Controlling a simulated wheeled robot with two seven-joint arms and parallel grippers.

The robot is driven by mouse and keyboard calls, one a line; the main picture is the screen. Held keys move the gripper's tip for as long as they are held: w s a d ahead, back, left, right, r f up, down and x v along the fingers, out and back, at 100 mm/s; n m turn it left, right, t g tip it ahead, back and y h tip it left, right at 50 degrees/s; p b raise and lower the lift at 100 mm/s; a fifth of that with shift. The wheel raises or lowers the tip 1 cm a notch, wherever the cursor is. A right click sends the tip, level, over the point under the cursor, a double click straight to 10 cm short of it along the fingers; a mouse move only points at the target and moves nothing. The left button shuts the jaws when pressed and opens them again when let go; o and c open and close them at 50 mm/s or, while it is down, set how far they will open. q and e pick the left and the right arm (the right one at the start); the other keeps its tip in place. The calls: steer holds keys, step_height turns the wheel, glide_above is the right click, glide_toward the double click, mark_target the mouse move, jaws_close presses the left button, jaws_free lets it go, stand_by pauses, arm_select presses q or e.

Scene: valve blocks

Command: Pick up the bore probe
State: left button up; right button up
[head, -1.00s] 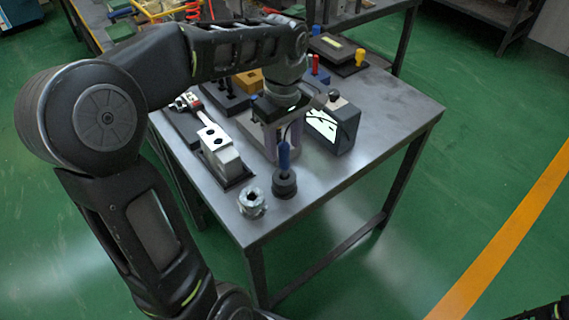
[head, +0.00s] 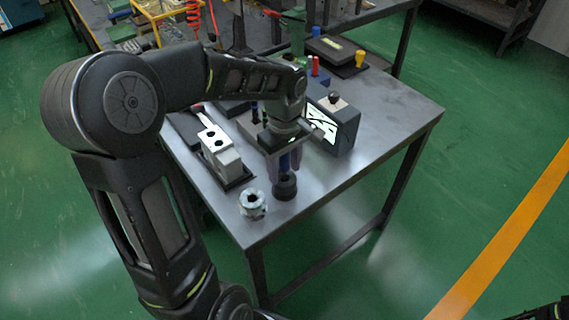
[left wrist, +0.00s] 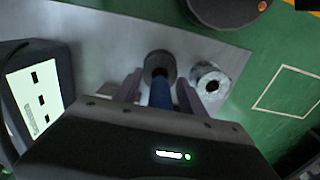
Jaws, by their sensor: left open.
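The bore probe (head: 284,161) has a blue handle and stands upright in a round black holder (head: 286,188) near the table's front corner. My left gripper (head: 284,168) is above the holder, pointing down, with its purple-grey fingers on either side of the handle. In the left wrist view the blue handle (left wrist: 160,94) lies between the two open fingers, above the holder (left wrist: 158,65). The gripper body hides the handle's upper part. My right gripper does not show.
A black box with a lit screen (head: 330,128) stands to the right. The table's right front (head: 385,125) is clear.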

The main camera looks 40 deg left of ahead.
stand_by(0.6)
arm_select(q)
jaws_close()
stand_by(0.3)
